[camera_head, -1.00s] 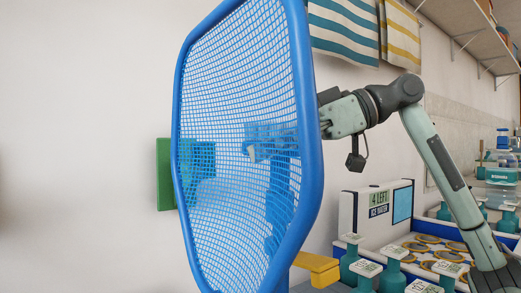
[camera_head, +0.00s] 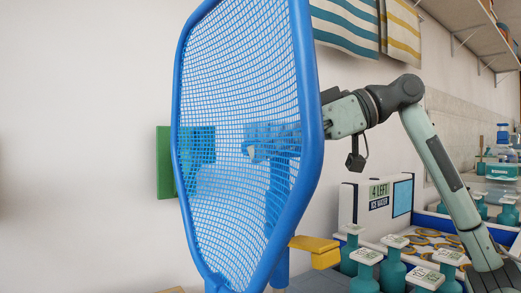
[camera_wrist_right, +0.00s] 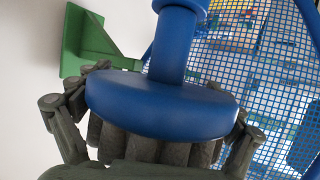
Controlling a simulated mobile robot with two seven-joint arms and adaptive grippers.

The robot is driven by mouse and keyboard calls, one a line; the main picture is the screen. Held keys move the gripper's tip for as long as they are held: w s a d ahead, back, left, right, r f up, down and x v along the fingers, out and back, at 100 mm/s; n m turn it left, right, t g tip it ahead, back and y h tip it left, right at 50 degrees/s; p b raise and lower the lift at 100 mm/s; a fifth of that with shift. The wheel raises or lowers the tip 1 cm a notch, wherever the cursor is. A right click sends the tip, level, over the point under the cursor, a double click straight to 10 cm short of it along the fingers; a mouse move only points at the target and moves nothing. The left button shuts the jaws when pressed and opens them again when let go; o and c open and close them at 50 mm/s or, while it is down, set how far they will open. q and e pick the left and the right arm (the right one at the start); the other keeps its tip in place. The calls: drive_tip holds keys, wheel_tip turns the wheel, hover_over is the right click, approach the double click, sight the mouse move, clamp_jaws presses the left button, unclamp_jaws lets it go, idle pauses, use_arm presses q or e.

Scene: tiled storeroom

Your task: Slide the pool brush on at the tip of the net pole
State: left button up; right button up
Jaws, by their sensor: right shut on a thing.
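The blue net (camera_head: 245,90) stands upright and large in front of my view, its mesh facing me. A blue upright pole (camera_head: 281,268) shows below its right side, and its tip cannot be made out. My right gripper (camera_head: 270,140) is behind the mesh, partly veiled by it. In the right wrist view it is shut on a blue round disc with a stem (camera_wrist_right: 160,105), seemingly the pool brush. The stem runs off the top of that view, so I cannot tell whether it touches the pole. My left gripper is not in view.
A green block (camera_head: 164,162) is on the wall to the left. A yellow bracket (camera_head: 317,250) juts out beside the pole. Striped towels (camera_head: 345,25) hang above.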

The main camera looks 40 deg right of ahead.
drive_tip(key=shift+f, duration=0.25)
drive_tip(key=o, duration=1)
drive_tip(key=v, duration=1.2)
drive_tip(key=shift+r, duration=0.1)
